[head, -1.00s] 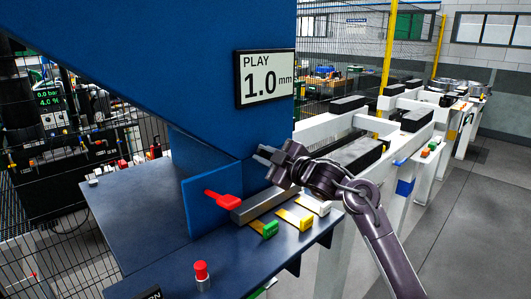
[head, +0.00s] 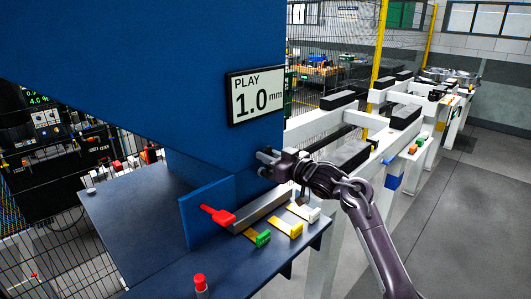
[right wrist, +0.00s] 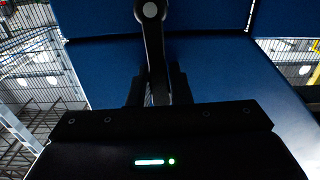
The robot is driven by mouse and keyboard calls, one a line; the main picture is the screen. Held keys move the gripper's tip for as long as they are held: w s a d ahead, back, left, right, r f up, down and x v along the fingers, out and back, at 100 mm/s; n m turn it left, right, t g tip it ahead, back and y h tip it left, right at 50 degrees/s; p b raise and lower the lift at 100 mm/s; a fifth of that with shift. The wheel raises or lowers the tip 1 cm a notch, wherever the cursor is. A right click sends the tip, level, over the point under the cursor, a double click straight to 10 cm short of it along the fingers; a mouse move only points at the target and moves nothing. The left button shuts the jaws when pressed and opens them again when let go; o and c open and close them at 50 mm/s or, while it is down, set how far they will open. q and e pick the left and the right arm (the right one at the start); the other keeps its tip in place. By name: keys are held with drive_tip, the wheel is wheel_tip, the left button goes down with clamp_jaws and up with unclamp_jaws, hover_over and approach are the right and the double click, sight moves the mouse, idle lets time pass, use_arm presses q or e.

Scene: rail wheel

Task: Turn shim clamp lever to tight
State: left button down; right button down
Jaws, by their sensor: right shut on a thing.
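My right gripper (head: 266,164) is at the blue press frame (head: 215,90), just below the play display and above the grey bar. In the right wrist view a dark lever (right wrist: 154,50) with a pale round pivot at its top runs down between the fingers (right wrist: 156,92); I take it as the shim clamp lever. The gripper is shut on it. In the head view the gripper hides this lever. The play display (head: 256,95) reads 1.0 mm. My left gripper is not in view.
A red handle (head: 218,214) sticks out beside a blue upright plate. Green (head: 262,238), yellow (head: 296,230) and white (head: 308,213) tabs lie by a grey bar (head: 262,212) on the dark table. A red button (head: 200,281) is at the front. Floor at right is clear.

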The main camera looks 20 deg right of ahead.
drive_tip(key=shift+w+d+r+m, duration=0.1)
drive_tip(key=shift+d+m, duration=0.15)
drive_tip(key=shift+m, duration=0.15)
drive_tip(key=c, duration=1.3)
unclamp_jaws()
drive_tip(key=shift+c, duration=0.2)
drive_tip(key=shift+f, duration=0.2)
drive_tip(key=b+v, duration=0.3)
drive_tip(key=v, duration=0.4)
drive_tip(key=shift+s+d, duration=0.15)
drive_tip(key=shift+s, duration=0.2)
